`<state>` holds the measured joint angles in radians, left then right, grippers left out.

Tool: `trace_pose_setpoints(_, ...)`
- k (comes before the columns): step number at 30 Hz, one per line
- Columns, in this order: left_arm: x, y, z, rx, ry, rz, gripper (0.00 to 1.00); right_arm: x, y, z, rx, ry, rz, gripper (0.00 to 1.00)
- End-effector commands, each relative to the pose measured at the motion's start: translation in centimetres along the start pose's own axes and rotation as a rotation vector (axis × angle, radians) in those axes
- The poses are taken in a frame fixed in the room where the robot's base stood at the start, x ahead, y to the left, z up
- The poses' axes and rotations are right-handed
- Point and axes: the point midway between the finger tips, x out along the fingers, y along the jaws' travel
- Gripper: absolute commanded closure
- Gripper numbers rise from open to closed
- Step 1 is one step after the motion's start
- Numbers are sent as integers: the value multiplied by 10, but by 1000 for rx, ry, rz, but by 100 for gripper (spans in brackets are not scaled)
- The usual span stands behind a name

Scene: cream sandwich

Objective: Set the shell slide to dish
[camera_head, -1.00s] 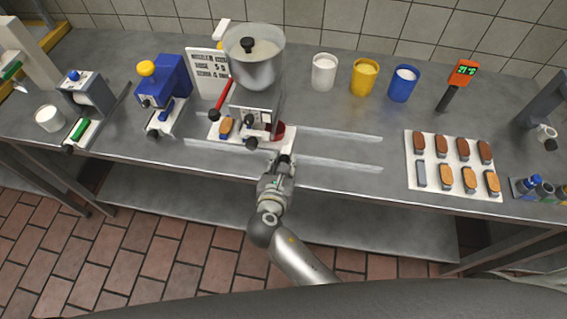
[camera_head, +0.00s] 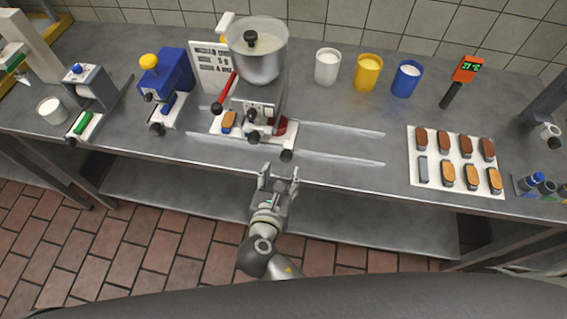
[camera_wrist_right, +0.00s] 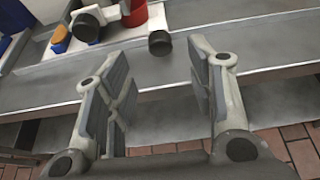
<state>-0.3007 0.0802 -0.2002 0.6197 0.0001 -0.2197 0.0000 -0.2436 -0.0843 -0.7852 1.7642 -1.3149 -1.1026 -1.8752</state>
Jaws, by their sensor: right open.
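The slide is a white plate (camera_head: 220,128) under the steel hopper (camera_head: 258,60) machine at the counter's front. A tan shell (camera_head: 228,121) in a blue holder sits at its left end. A red dish (camera_head: 281,127) stands at its right, partly hidden behind the machine. A black knob (camera_head: 287,155) sticks out toward me from the slide's right part; this knob also shows in the right wrist view (camera_wrist_right: 160,43). My right gripper (camera_head: 279,172) is open and empty, just in front of the knob at the counter edge, not touching it. My left gripper is out of view.
Two pale rails (camera_head: 340,131) run right along the counter from the machine. A white tray (camera_head: 435,178) with several filled shells lies at right. White, yellow and blue cups (camera_head: 407,78) stand behind. A blue machine (camera_head: 168,75) stands at left.

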Motion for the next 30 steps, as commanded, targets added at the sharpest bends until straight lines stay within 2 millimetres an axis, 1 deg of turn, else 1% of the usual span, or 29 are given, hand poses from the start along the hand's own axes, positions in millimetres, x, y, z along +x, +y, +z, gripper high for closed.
trace_pose_setpoints(1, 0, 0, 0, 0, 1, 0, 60, -10, 0, 0, 1, 2, 0, 50)
trace_pose_setpoints(3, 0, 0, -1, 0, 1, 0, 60, -22, 0, 0, 1, 1, 1, 50)
trace_pose_setpoints(6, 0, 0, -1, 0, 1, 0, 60, -33, 0, 0, 0, 1, 0, 50)
trace_pose_setpoints(10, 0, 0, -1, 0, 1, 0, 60, -41, 0, 0, 0, -1, -1, 50)
trace_pose_setpoints(17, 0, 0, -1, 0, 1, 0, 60, -42, 0, 1, 0, -1, -1, 50)
trace_pose_setpoints(18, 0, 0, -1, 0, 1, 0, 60, -42, 0, 1, 0, -1, -1, 51)
trace_pose_setpoints(20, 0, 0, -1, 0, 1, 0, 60, -41, 0, 1, 0, -5, 2, 59)
trace_pose_setpoints(23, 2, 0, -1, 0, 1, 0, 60, -32, -1, 6, 1, -41, 33, 72)
trace_pose_setpoints(26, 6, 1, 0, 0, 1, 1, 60, -13, -2, 18, 6, -124, 118, 85)
trace_pose_setpoints(29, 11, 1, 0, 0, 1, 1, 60, 9, 0, 38, -2, -236, 258, 98)
trace_pose_setpoints(30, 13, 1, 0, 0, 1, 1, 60, 16, 0, 47, -8, -278, 324, 100)
